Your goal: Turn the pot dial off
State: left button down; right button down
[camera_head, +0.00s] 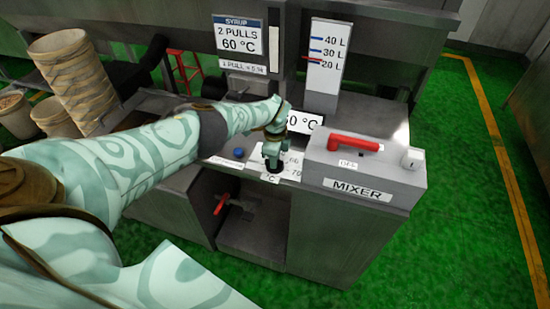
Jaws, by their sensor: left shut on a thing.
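My left gripper (273,164) reaches down onto the control panel of the metal machine, left of the mixer box. It is shut on the pot dial, which its fingers mostly hide. A white temperature scale (291,162) with numbers such as 70 and °C shows around the fingers. I cannot tell where the dial's pointer stands. A white display (305,122) behind my gripper is partly covered by my arm and shows 60 °C in part. My right gripper is not in view.
The mixer box (365,165) with a red lever (354,142) stands right of the dial. A blue button (239,152) lies left of it. A red valve handle (220,204) is below. A litre gauge (323,58) and a syrup sign (238,36) rise behind. Stacked buckets (72,75) stand at left.

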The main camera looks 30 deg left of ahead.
pick_arm(q)
jog(key=shift+w+a+r, duration=0.1)
jog(key=shift+r, duration=0.05)
jog(key=c, duration=1.4)
grip_release()
jog(key=shift+o, duration=0.2)
notch_tip(320, 180, up, 16)
jog(key=p, duration=0.7)
jog(key=shift+p, duration=0.4)
